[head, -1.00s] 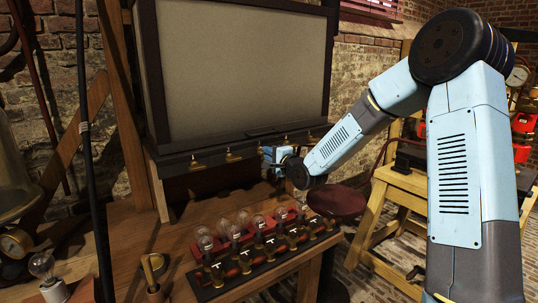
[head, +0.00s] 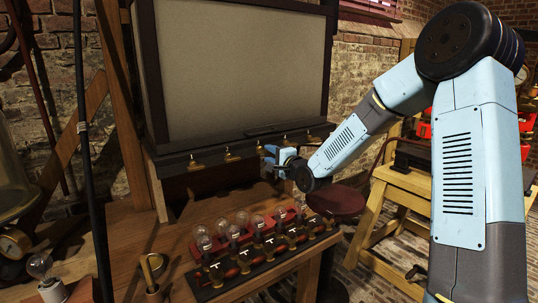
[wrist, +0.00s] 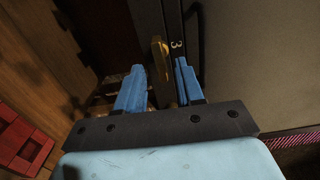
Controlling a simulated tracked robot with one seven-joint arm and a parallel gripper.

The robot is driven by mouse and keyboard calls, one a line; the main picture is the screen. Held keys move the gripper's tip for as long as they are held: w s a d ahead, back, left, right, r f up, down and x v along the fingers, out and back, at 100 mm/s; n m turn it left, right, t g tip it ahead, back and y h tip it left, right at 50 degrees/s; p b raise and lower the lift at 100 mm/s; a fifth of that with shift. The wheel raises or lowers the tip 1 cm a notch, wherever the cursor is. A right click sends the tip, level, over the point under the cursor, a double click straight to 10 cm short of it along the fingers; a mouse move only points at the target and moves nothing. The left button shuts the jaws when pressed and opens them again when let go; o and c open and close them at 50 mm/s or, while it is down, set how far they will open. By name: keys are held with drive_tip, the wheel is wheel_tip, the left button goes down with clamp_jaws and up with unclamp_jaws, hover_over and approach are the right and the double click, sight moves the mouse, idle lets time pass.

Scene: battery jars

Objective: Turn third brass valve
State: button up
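The third brass valve (wrist: 158,52) is beside a white "3" on a dark strip in the wrist view. Its brass handle lies between the two blue fingers of my gripper (wrist: 160,84), closer to the right finger. A clear gap shows on the left side, so the gripper is open. In the head view, my gripper (head: 268,157) is at the dark ledge, right at the third valve (head: 260,149), which it partly hides. Other brass valves sit along the ledge, including the first (head: 195,163), the second (head: 229,156) and the fourth (head: 284,140).
A large pale panel (head: 240,70) in a dark frame rises above the ledge. Below, a rack (head: 262,262) with several bulbs and brass switches stands on the wooden bench (head: 125,235). A round dark-red seat (head: 337,200) is to the right.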

drive_tip(key=v, duration=1.1)
drive_tip(key=shift+s+d, duration=0.25)
drive_tip(key=shift+d, duration=0.05)
drive_tip(key=s+d+r+n+g+h, duration=0.45)
drive_tip(key=s+d+n+h, duration=0.25)
drive_tip(key=s+d+h, duration=0.5)
drive_tip(key=s+d+r+n+g+y, duration=0.1)
drive_tip(key=s+n+g, duration=0.1)
drive_tip(key=s, duration=0.8)
drive_tip(key=s+d+r+n+g+y, duration=0.1)
drive_tip(key=s+d+n+g, duration=0.1)
drive_tip(key=s, duration=0.9)
drive_tip(key=shift+d+r+g, duration=0.2)
drive_tip(key=shift+r+g, duration=0.1)
drive_tip(key=shift+g, duration=0.15)
drive_tip(key=shift+s, duration=0.1)
